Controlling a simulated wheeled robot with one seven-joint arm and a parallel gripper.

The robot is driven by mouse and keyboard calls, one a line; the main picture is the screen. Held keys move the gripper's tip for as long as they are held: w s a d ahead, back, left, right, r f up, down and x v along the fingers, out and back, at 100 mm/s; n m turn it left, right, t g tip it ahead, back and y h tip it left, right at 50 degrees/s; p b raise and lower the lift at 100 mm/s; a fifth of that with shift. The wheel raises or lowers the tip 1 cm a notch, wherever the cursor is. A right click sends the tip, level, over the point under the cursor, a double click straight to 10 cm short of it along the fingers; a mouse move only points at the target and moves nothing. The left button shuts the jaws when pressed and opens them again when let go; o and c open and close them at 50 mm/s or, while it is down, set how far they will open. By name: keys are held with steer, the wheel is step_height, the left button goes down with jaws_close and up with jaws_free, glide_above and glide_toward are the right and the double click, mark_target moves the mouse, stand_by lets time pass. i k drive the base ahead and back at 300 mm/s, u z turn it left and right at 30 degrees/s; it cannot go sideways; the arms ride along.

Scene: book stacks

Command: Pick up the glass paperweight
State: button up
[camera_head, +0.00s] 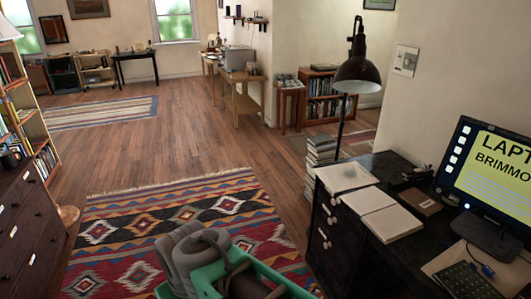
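I cannot make out a glass paperweight in the head view. Grey and green parts of my own arm show at the bottom centre, above the patterned rug. No gripper fingers can be made out among them, so I cannot see what my gripper is doing.
A dark dresser (30,230) is at left. The patterned rug (190,205) and wood floor between are clear.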

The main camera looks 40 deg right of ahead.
mark_target(350, 171)
steer(key=z, duration=0.2)
steer(key=i, duration=3.5)
steer(key=z, duration=4.1)
steer(key=i, duration=1.65)
steer(key=u, duration=0.05)
